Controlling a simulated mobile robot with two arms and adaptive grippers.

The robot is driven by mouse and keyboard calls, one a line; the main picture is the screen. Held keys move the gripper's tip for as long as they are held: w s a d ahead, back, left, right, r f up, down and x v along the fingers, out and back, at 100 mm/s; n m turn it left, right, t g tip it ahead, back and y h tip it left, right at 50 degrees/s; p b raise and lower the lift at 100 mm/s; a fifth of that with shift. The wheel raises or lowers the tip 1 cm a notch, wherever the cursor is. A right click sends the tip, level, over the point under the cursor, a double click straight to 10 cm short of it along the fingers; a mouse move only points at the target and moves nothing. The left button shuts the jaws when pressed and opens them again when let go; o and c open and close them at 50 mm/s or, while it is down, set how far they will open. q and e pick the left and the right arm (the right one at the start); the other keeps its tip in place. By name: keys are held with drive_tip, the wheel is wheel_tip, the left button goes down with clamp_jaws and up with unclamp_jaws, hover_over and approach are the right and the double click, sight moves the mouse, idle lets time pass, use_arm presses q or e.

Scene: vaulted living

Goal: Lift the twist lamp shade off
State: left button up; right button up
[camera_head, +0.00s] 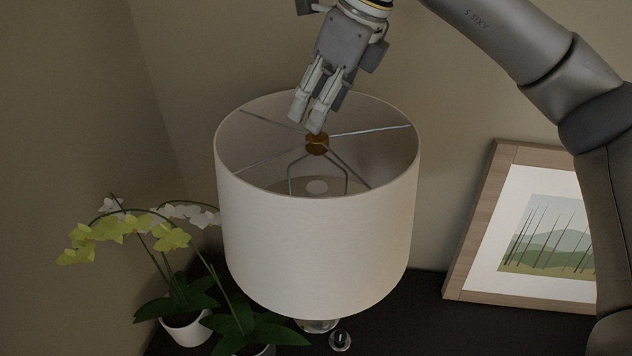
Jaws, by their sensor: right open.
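The twist lamp shade (315,245) is a white drum, open at the top, standing upright on a lamp whose clear base (318,326) shows just below it. Inside, thin metal spokes meet at a brass-coloured hub (317,144) in the centre, above a wire frame and a pale bulb (317,187). My right gripper (307,126) comes down from above, with its two fingers apart and empty. Its fingertips appear just above the hub; I cannot tell whether they touch it. My left gripper is not in view.
Potted orchids with yellow-green (172,239) and white flowers stand close to the shade's left. A framed landscape picture (535,225) leans at the right. A small round object (340,340) sits by the lamp base. The dark tabletop (412,315) is clear right of the lamp.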

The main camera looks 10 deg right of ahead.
sight(309, 133)
drive_tip(key=p+x, duration=0.2)
drive_tip(key=shift+f, duration=0.3)
drive_tip(key=shift+p+x, duration=0.4)
drive_tip(key=shift+x, duration=0.7)
drive_tip(key=shift+f, duration=0.3)
drive_tip(key=shift+a+f, duration=0.1)
drive_tip(key=shift+c, duration=0.3)
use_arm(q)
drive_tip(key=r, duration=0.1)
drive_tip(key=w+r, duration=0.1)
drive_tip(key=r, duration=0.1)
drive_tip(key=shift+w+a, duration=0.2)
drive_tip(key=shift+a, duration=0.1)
use_arm(e)
clamp_jaws()
